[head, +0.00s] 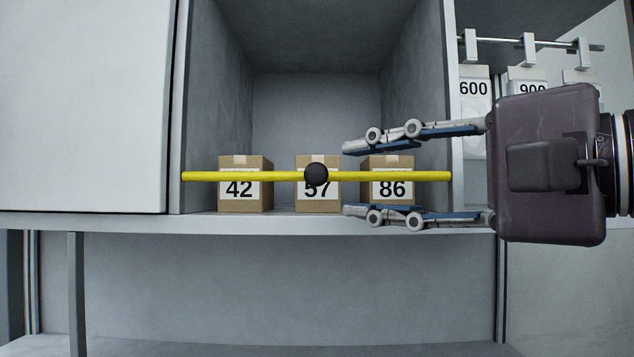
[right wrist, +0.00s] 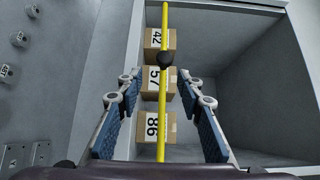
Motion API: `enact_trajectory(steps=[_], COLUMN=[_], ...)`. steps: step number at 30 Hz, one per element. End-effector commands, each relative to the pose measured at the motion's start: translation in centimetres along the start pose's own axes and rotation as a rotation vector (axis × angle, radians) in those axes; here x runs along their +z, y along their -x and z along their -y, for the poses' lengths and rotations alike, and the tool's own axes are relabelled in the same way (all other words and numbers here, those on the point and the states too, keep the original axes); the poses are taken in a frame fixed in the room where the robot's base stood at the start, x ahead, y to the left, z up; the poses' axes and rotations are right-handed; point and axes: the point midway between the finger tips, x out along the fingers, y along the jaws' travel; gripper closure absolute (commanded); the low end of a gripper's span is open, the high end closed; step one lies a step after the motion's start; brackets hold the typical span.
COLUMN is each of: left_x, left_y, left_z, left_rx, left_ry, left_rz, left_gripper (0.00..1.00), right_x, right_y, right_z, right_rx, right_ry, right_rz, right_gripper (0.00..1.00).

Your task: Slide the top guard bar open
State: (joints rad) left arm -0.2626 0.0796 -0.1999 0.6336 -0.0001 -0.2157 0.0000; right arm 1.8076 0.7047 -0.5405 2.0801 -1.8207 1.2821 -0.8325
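The yellow guard bar (head: 250,176) runs level across the front of an open shelf compartment, with a round black knob (head: 316,175) near its middle. In the right wrist view the bar (right wrist: 163,110) runs up the picture between my fingers, with the knob (right wrist: 165,60) beyond the fingertips. My right gripper (head: 345,178) comes in from the right, open, with one finger above the bar and one below. Its fingertips are just right of the knob, and I see no contact. The right gripper (right wrist: 166,84) also shows open in the right wrist view. My left gripper is not in view.
Boxes marked 42 (head: 239,200), 57 (head: 328,200) and 86 (head: 401,163) stand behind the bar on the compartment floor. A closed white panel (head: 85,100) lies to the left. Numbered tags hang from a rail (head: 590,46) at the upper right.

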Motion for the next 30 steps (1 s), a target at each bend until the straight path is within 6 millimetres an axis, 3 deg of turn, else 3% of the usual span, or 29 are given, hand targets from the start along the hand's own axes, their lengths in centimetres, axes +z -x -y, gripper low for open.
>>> enact_trajectory(steps=[4,9,12,14,22,26,30], left_x=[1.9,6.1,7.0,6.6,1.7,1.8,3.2], left_y=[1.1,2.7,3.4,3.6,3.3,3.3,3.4], left_z=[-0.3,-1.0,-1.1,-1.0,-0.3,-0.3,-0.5], left_rx=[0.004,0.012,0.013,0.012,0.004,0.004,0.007], left_ry=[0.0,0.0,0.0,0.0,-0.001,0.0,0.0], left_rz=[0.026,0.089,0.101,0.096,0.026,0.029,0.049], left_gripper=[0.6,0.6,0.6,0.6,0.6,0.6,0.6], right_x=[0.1,0.2,0.1,0.1,0.1,0.1,0.1], right_y=[-1.7,-4.6,-6.0,-6.6,-7.6,-7.6,-7.5], right_z=[0.3,0.3,0.3,0.2,0.0,0.0,0.0], right_rx=[0.003,0.004,0.003,0.004,0.0,0.0,0.001], right_ry=[0.002,0.0,-0.001,-0.001,-0.001,-0.001,-0.001], right_rz=[0.0,0.003,0.003,0.003,0.003,0.003,0.003], right_gripper=[0.66,0.66,0.66,0.66,0.66,0.66,0.81])
